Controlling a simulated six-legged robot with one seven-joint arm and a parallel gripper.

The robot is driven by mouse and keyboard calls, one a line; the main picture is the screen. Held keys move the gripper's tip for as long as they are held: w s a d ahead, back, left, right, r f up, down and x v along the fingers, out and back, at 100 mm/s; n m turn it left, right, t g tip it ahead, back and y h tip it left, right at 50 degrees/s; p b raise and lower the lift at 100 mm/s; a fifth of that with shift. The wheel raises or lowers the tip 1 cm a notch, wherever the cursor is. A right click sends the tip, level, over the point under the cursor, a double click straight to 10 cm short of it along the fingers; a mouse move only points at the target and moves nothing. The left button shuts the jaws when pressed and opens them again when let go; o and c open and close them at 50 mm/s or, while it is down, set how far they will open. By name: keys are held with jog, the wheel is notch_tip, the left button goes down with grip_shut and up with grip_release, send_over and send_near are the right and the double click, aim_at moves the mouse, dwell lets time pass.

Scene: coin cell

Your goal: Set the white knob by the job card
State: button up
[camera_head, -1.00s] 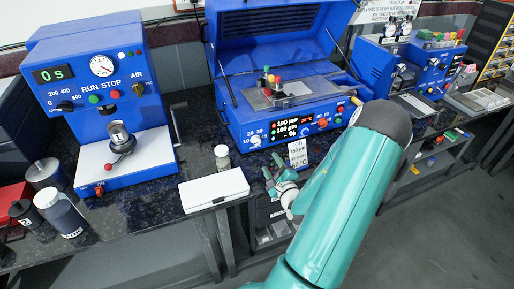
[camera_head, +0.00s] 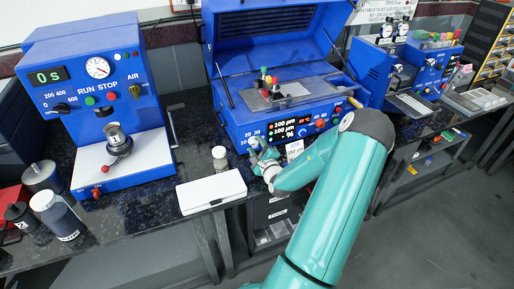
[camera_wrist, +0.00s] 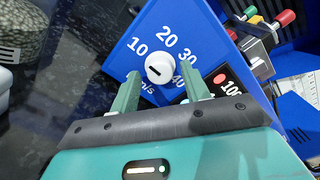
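The white knob (camera_wrist: 159,68) is on the blue front of the coating machine, with the printed marks 10, 20, 30 and 40 around it. A short dark slot shows on its face; which mark it points at is hard to tell. My gripper (camera_wrist: 161,76) is open in the wrist view, one finger to each side of the knob; I see no clear contact.
The machine (camera_head: 232,119) has its lid raised and a lit display (camera_head: 290,127). A white case (camera_head: 211,190) and a small jar (camera_head: 220,157) are on the dark bench to the left. A blue press (camera_head: 95,110) stands farther left.

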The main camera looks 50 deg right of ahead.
jog(key=c, duration=0.7)
jog(key=shift+c, duration=0.2)
jog(key=shift+m, duration=0.3)
jog(key=m, duration=1)
jog(key=shift+m, duration=0.4)
jog(key=m, duration=0.6)
jog(key=shift+s, duration=0.1)
jog(key=m, duration=0.6)
jog(key=shift+m, duration=0.3)
